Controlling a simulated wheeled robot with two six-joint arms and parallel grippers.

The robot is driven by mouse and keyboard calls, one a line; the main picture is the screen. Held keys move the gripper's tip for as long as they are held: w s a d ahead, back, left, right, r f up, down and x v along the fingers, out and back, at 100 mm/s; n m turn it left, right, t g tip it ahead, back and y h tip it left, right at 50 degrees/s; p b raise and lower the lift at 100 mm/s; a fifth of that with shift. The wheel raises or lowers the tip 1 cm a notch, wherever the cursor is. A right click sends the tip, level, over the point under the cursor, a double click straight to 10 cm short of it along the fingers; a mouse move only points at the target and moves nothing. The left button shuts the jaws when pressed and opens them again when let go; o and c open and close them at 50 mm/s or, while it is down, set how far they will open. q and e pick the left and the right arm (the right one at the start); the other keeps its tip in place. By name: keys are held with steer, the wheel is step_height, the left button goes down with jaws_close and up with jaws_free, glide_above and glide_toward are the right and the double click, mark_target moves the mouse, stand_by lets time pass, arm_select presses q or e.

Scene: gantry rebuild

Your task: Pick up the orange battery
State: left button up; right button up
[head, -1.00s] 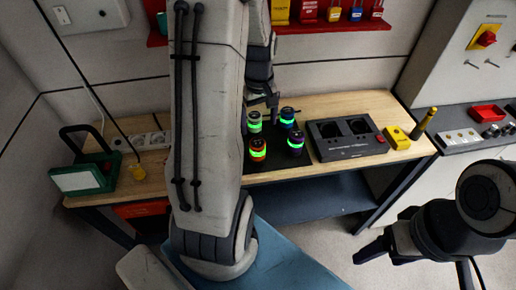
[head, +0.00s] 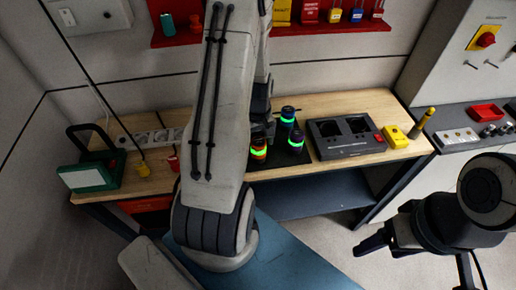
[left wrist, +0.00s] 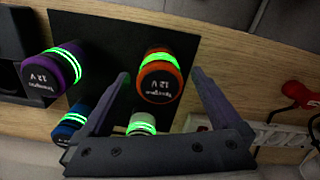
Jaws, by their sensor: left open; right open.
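The orange battery (head: 258,148) stands on a black mat on the workbench, with a glowing green band. In the left wrist view the orange battery (left wrist: 162,76) shows between the fingers of my open left gripper (left wrist: 161,76); I cannot tell how far the tips are from it. In the head view the left gripper is mostly hidden behind my arm. My right gripper (head: 364,247) is open and empty, off the bench at lower right.
A purple battery (left wrist: 54,72), a blue battery (left wrist: 72,122) and a pale battery (left wrist: 142,124) stand close by on the mat (left wrist: 110,40). A black charger (head: 345,148) and a yellow box (head: 394,137) are to the right. A green case (head: 92,174) stands at left.

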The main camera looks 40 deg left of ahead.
arm_select(q)
jaws_close()
steer(key=shift+w+r, duration=0.1)
steer(key=shift+r, duration=0.05)
